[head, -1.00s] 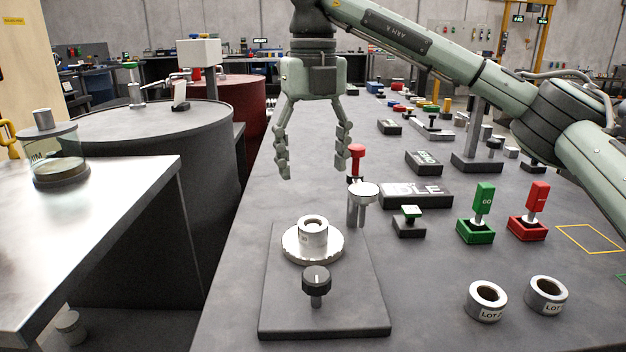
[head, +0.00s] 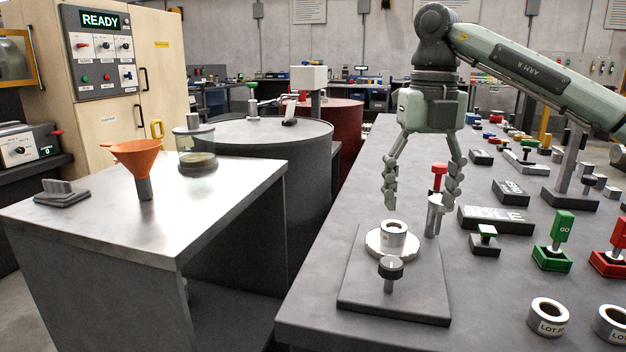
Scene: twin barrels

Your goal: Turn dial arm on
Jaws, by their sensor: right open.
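A control panel (head: 104,62) with a lit READY display sits on the pale cabinet at the left. It carries small switches, dials and coloured buttons; their labels are too small to read, so I cannot tell which dial is named arm. A black knob (head: 390,267) on a short post also stands on a dark base plate (head: 362,296), in front of a silver ring part (head: 393,238). My right gripper (head: 420,205) is open and empty, pointing down above the workbench near that plate, far from the panel. My left gripper is out of view.
A metal table (head: 215,190) with an orange funnel (head: 137,160) and a glass jar (head: 196,150) stands between the workbench and cabinet. A dark barrel (head: 310,175) and a red barrel (head: 345,125) stand behind. Green (head: 553,245) and red (head: 612,250) switches are at right.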

